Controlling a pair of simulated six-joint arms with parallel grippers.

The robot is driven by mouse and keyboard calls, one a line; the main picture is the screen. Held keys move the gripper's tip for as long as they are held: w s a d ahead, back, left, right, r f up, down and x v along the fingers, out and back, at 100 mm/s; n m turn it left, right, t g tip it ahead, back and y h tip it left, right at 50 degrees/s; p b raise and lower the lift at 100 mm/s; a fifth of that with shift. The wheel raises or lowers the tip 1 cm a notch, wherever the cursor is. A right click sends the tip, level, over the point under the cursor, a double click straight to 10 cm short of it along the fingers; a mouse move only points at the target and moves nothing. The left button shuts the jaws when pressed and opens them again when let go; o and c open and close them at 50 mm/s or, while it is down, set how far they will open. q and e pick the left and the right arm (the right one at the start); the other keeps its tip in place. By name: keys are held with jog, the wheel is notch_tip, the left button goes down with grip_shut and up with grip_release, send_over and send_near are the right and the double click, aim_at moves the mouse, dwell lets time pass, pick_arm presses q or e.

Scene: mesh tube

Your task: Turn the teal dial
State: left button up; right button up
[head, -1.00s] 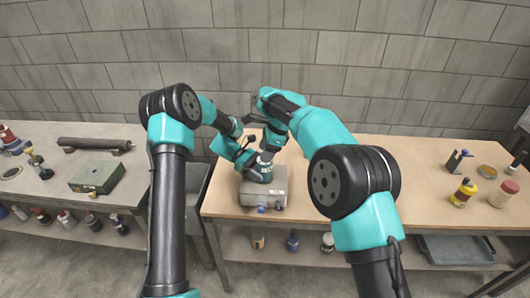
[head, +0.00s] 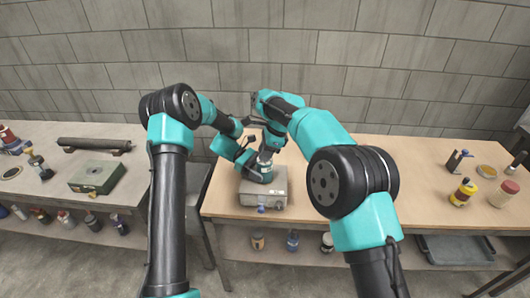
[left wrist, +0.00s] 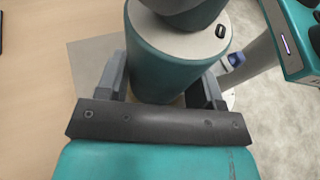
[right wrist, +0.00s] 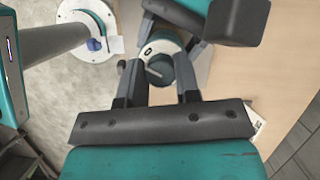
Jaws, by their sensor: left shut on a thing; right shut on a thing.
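The teal dial (head: 262,173) is a thick teal cylinder standing on a grey box (head: 274,192) on the wooden bench. In the left wrist view, the teal dial (left wrist: 160,62) shows a pale top with a dark slot mark and a dark grey part above it. My left gripper (left wrist: 165,84) is shut on its teal side, one finger on each side. My right gripper (right wrist: 159,76) is shut on the dark grey upper part (right wrist: 160,65), above the left gripper. In the head view, my arms partly hide the dial and both grippers.
A small blue knob (head: 262,209) is on the box front. A yellow bottle (head: 463,193), a pale jar (head: 504,193) and a dark stand (head: 457,160) are at the bench's right. A green box (head: 98,176) is on the left table. The bench right of the box looks clear.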

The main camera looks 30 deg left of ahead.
jog(key=shift+n, duration=0.4)
jog(key=n+h, duration=0.1)
jog(key=n, duration=0.1)
jog(key=n+g, duration=0.1)
jog(key=n, duration=0.1)
jog(key=shift+a+n+h, duration=0.1)
jog(key=shift+n+h, duration=0.3)
jog(key=shift+n+g+h, duration=0.4)
jog(key=shift+n+h, duration=0.2)
jog(key=shift+n, duration=1.1)
jog(key=o, duration=0.9)
jog(key=shift+o, duration=0.2)
